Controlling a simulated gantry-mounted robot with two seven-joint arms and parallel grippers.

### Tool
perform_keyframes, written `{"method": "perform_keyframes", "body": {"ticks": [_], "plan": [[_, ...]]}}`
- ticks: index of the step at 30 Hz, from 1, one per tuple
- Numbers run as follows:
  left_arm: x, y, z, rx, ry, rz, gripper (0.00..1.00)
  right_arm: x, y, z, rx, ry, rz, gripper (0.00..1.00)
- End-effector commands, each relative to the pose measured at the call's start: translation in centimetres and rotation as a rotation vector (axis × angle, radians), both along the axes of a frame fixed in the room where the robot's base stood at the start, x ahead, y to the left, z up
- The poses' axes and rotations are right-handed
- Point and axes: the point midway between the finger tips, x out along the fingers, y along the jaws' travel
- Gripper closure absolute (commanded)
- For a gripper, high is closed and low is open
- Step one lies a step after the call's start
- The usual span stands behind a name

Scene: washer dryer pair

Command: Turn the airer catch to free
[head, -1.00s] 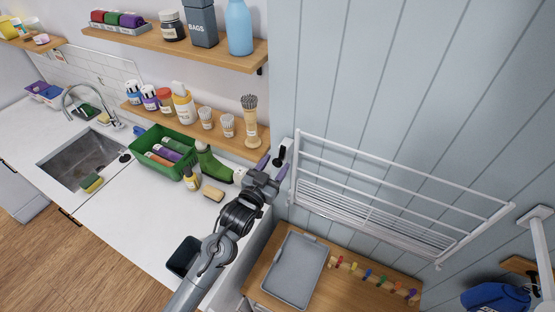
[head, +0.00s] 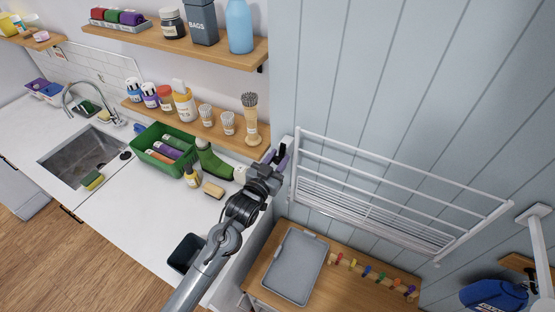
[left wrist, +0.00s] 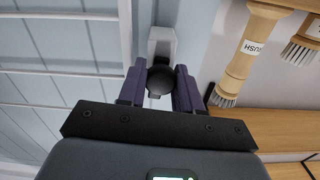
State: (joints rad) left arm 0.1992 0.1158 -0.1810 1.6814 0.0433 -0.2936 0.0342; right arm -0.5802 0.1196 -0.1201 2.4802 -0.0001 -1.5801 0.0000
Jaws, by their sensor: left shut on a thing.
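The airer catch has a round black knob (left wrist: 160,80) on a white bracket (left wrist: 162,43), seen straight on in the left wrist view. In the head view the catch's black part (head: 283,147) shows beside the airer's upper left corner, partly hidden by my gripper. My left gripper (head: 277,158) is shut on the knob, with a purple finger on each side of it; the fingers also show in the left wrist view (left wrist: 159,88). The white wall airer (head: 390,195) stands out from the blue panelled wall as a slanted rack. My right gripper is not in view.
A wooden shelf (head: 190,122) with brushes and bottles is left of the catch. A green crate (head: 140,152), a green bottle (head: 215,162) and a sponge stand on the counter below. A grey tray (head: 296,266) lies on the wooden top under the airer.

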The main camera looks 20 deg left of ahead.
Motion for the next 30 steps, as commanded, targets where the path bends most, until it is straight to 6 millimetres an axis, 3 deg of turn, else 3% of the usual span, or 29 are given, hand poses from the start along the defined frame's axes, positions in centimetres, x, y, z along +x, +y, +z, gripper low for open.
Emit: {"method": "perform_keyframes", "body": {"ticks": [5, 12, 13, 17, 30], "plan": [[0.02, 0.05, 0.05, -0.11, 0.014, 0.001, 0.97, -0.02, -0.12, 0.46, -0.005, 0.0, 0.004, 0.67], [0.02, 0.04, -0.01, -0.117, 0.013, 0.001, 0.97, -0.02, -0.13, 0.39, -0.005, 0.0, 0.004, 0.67], [0.02, 0.04, 0.0, -0.116, 0.013, 0.001, 0.65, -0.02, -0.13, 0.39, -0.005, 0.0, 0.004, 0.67], [0.02, 0.04, 0.0, -0.116, 0.013, 0.001, 0.45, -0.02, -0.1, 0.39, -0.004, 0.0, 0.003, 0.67], [-0.82, 0.15, -0.17, -0.115, 0.013, 0.001, 0.45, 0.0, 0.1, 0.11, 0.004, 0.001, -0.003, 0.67]]}}
